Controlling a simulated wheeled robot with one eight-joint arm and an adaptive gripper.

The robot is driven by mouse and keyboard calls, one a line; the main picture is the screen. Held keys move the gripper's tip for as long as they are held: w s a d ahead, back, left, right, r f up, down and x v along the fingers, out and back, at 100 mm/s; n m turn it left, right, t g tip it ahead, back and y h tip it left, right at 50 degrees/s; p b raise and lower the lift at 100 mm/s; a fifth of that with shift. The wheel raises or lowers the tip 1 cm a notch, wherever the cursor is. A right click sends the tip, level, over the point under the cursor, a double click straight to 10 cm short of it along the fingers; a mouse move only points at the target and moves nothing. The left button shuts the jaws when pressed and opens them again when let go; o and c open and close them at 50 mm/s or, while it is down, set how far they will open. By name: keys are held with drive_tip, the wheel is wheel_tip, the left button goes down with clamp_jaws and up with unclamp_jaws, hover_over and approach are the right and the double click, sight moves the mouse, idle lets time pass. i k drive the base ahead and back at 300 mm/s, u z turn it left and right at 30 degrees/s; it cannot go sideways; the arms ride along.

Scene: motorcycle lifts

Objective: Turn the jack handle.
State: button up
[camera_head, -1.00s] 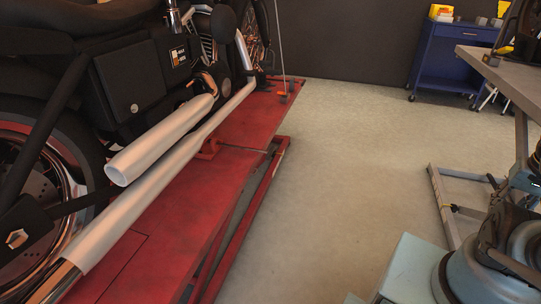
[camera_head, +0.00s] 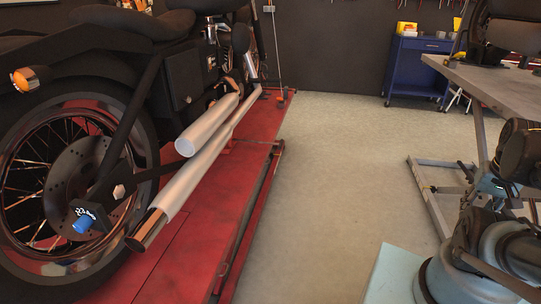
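A thin upright rod (camera_head: 275,45) stands at the far end of the red motorcycle lift (camera_head: 180,245), with a small orange piece (camera_head: 280,101) near its foot. It may be the jack handle, but it is too small and far to be sure. A black motorcycle (camera_head: 150,95) stands on the red lift and hides much of its left side. My arm's blue-grey and black links show at the lower right, well apart from the rod. My gripper cannot be made out.
The pale concrete floor (camera_head: 330,190) is open between the red lift and a second, grey lift (camera_head: 465,85) at right. A blue cart (camera_head: 418,68) with yellow items stands by the dark back wall. The motorcycle's silver exhaust pipes (camera_head: 190,160) overhang the red lift.

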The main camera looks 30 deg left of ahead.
sight(280, 144)
drive_tip(key=k, duration=1.4)
drive_tip(key=u, duration=0.7)
drive_tip(key=i, duration=1)
